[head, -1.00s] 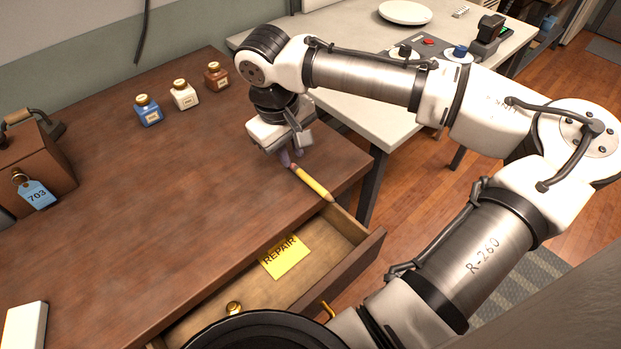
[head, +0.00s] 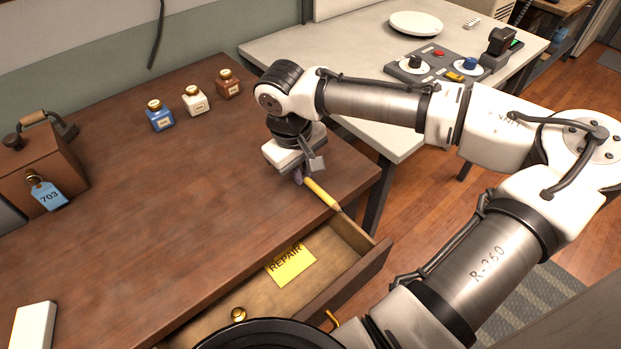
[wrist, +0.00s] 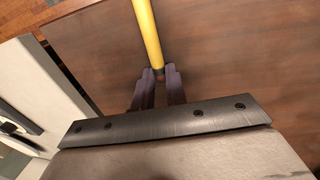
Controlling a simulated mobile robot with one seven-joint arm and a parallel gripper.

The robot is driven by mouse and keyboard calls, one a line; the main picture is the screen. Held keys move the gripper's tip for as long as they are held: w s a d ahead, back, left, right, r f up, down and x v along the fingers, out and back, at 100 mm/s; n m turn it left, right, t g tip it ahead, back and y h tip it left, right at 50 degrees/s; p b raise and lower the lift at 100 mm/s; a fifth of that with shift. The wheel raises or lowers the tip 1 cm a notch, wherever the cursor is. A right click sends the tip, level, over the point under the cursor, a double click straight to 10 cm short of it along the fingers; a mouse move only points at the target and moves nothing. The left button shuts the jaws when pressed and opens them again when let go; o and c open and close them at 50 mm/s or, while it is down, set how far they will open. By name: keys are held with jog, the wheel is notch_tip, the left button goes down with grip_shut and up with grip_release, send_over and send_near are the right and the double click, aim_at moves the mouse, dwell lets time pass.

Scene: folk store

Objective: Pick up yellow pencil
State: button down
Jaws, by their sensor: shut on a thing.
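The yellow pencil (head: 322,193) is at the right part of the brown desk, above the open drawer, with its tip pointing toward the desk's front edge. My gripper (head: 298,177) is shut on the pencil near its rear end. In the wrist view the dark fingers (wrist: 156,75) close on the end of the pencil (wrist: 148,35), which extends away from them over the brown wood. I cannot tell whether the pencil touches the desk top.
The open drawer (head: 372,268) below holds a yellow REPAIR note (head: 290,266) and a small brass item (head: 238,314). Blue (head: 160,118), white (head: 195,102) and brown (head: 228,85) bottles stand behind on the desk (head: 150,215). A wooden box (head: 25,165) is at left.

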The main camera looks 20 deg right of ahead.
notch_tip(320, 180, up, 20)
jog(key=shift+b, duration=0.45)
jog(key=shift+a, duration=0.15)
